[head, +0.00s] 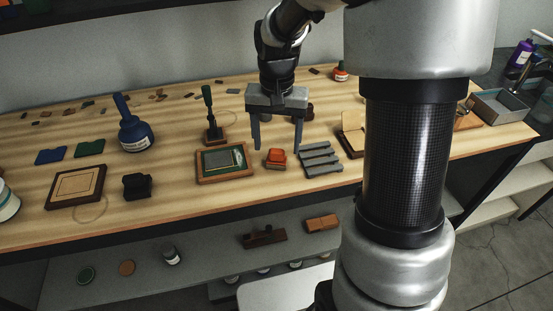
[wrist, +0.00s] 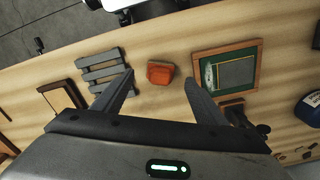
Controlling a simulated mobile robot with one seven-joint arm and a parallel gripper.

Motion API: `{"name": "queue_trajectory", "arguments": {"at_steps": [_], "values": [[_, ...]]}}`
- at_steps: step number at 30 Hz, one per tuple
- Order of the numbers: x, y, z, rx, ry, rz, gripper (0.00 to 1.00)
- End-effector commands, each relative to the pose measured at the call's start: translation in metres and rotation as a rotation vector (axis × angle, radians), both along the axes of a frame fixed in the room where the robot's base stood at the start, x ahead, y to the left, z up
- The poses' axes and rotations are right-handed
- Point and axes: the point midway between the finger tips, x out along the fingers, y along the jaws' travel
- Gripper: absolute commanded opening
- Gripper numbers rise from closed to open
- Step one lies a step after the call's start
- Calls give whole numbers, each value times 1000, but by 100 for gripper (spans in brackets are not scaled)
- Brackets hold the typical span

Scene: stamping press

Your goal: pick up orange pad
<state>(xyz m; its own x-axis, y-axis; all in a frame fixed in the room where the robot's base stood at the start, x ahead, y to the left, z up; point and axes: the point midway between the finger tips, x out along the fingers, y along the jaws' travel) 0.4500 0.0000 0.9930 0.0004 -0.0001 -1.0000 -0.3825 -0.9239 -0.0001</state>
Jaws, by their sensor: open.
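The orange pad (head: 276,157) is a small block lying on the wooden bench, between a framed green plate and a grey slatted rack in the head view. In the wrist view the orange pad (wrist: 160,73) sits ahead of the fingertips, roughly centred between them and clear of both. My gripper (head: 277,148) is open and empty, its two fingers pointing down above the bench near the pad. It also shows in the wrist view (wrist: 158,82), with the fingers spread wide.
The grey slatted rack (head: 320,158) and the framed green plate (head: 225,160) lie close on either side of the pad. A green-handled stamp (head: 211,115), a blue bottle (head: 135,135) and a black block (head: 137,186) stand further left. Shelves with small items are below.

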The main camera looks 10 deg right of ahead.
Motion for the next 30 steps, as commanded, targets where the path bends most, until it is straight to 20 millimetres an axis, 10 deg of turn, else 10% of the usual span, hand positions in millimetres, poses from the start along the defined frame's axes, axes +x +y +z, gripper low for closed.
{"name": "queue_trajectory", "arguments": {"at_steps": [9, 19, 30], "values": [[4, 0, -44, 0, 3, 0, 66], [4, 0, -50, 0, 0, 0, 66], [4, 0, -50, 0, 0, 0, 17]]}}
